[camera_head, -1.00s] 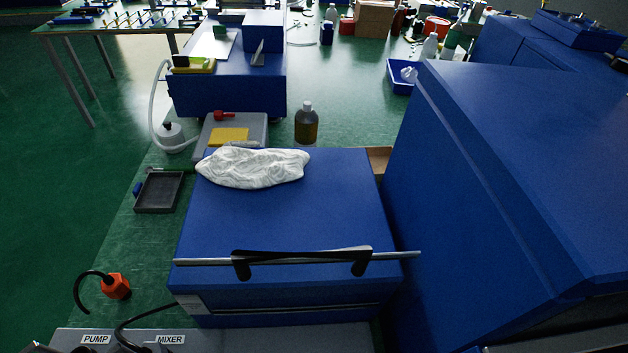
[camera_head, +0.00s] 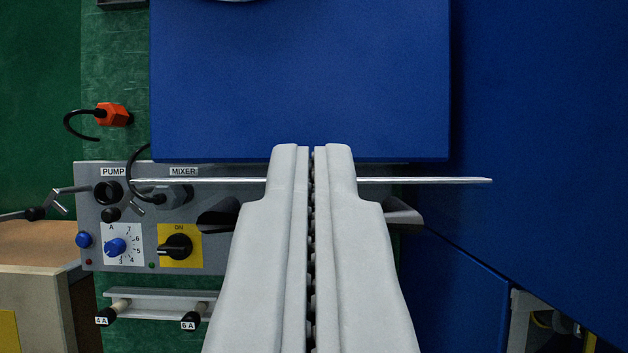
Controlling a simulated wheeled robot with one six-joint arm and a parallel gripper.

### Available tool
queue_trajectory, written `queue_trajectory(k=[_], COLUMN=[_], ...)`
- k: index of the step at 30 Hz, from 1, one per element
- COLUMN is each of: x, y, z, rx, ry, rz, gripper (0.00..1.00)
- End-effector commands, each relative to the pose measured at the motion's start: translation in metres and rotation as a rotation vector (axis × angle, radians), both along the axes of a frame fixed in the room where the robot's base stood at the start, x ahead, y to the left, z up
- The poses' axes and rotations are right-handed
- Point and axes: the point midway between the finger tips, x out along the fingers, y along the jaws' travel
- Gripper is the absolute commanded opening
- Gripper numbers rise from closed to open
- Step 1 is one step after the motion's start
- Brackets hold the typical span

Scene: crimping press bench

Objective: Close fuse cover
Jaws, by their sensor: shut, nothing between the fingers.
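My gripper (camera_head: 313,150) is shut and empty, pointing forward over the bench. Its fingers meet along the middle of the view and hide part of what lies below. At lower left, two dark fuse ends with labels 4A (camera_head: 118,308) and 6A (camera_head: 192,318) stick out from a pale grey strip (camera_head: 160,295) below the control panel. They lie left of my gripper and apart from it. I cannot make out which part is the fuse cover or how it stands.
The grey control panel (camera_head: 130,225) has sockets, a blue dial and a black switch. A thin metal rod (camera_head: 440,180) crosses behind my fingers, with a black handle (camera_head: 218,215) near it. A blue box (camera_head: 300,70) lies ahead; a larger blue housing (camera_head: 545,120) fills the right.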

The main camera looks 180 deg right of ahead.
Motion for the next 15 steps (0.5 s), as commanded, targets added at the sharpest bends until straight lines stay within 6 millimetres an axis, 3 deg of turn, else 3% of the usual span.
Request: queue_trajectory(k=[9,15], x=[0.031,0.004], y=[0.000,0.000], z=[-0.048,-0.051], rx=[0.000,0.000], ry=[0.002,-0.001], rz=[0.000,0.000], gripper=[0.00,0.00])
